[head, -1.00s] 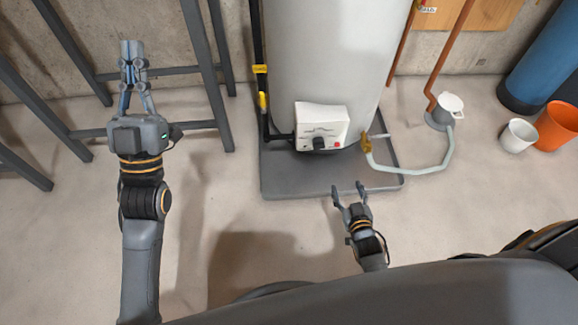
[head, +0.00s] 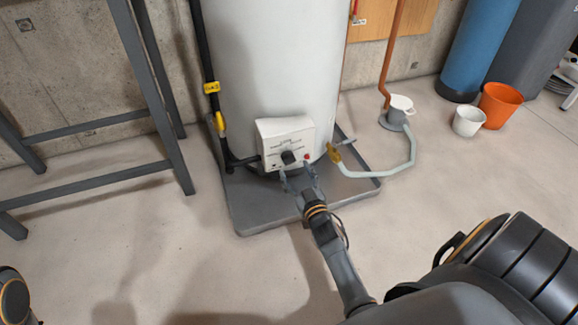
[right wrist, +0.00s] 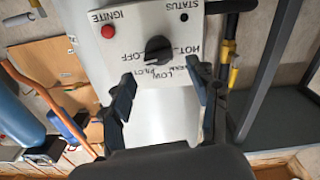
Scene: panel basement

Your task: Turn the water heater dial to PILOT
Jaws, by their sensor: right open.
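The water heater (head: 275,65) is a tall white cylinder. Its white control box (head: 277,134) sits low on the front, with a black dial (head: 288,157) and a red button (head: 306,156). In the right wrist view the box appears upside down; the dial (right wrist: 158,49) is ringed by OFF, PILOT, LOW, WARM and HOT. I cannot tell surely which mark it points to. My right gripper (head: 299,180) is open and empty just in front of the box. Its fingers (right wrist: 162,88) are spread to either side of the dial, apart from it. My left gripper is out of view.
The heater stands in a grey drain pan (head: 255,213). A grey metal frame (head: 160,110) stands at left. White (head: 468,120) and orange (head: 501,104) buckets stand right. The front floor is clear.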

